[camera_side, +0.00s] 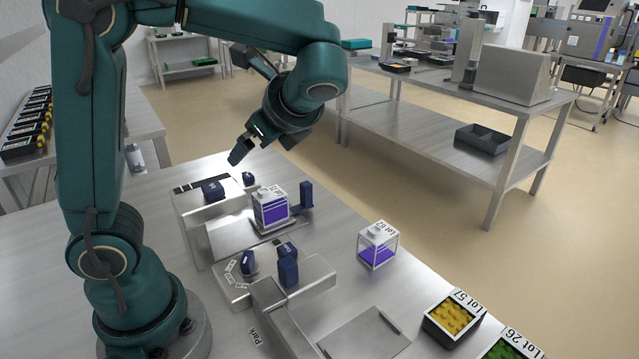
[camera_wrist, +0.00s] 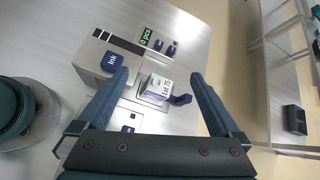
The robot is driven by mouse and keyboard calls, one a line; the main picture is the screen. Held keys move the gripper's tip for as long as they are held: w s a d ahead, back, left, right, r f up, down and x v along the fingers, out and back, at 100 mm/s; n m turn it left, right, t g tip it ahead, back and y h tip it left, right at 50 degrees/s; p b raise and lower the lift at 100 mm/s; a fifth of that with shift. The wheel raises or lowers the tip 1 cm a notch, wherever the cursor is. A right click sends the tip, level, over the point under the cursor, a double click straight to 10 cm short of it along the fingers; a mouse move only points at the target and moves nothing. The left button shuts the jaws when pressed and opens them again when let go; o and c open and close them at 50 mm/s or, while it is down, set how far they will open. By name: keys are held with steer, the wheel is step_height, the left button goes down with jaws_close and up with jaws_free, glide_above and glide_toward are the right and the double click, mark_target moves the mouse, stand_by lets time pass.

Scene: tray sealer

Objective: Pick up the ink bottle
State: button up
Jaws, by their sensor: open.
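A clear square bottle with purple ink and a white top (camera_side: 271,208) stands on the low metal station. It also shows in the wrist view as the bottle labelled Lot 35 (camera_wrist: 158,87), between the lines of my fingers. A similar clear bottle labelled Lot 62 (camera_side: 378,246), partly filled with purple, stands apart on the table to the right. My gripper (camera_wrist: 158,78) is open and empty, held above and away from the station. Its two blue-grey fingers are wide apart, touching nothing.
A blue block marked Ink (camera_wrist: 112,61) sits on the metal housing. A blue upright post (camera_side: 306,194) stands close to the station bottle. Other blue knobs (camera_side: 288,268) are on the front fixture. Yellow (camera_side: 452,317) and green (camera_side: 513,347) trays lie at the front right.

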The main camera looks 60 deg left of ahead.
mark_target(275, 199)
steer(key=w+a+m+y, duration=0.1)
steer(key=w+m+y, duration=0.2)
steer(key=w+m, duration=0.1)
steer(key=f, duration=1.3)
steer(key=shift+s+a+f, duration=0.15)
steer(key=shift+a+f, duration=0.05)
steer(key=shift+f, duration=0.2)
steer(key=shift+a+f, duration=0.15)
steer(key=shift+f, duration=0.05)
steer(key=shift+x, duration=2.4)
steer(key=shift+r, duration=0.1)
steer(key=shift+c, duration=0.3)
steer(key=c, duration=1.4)
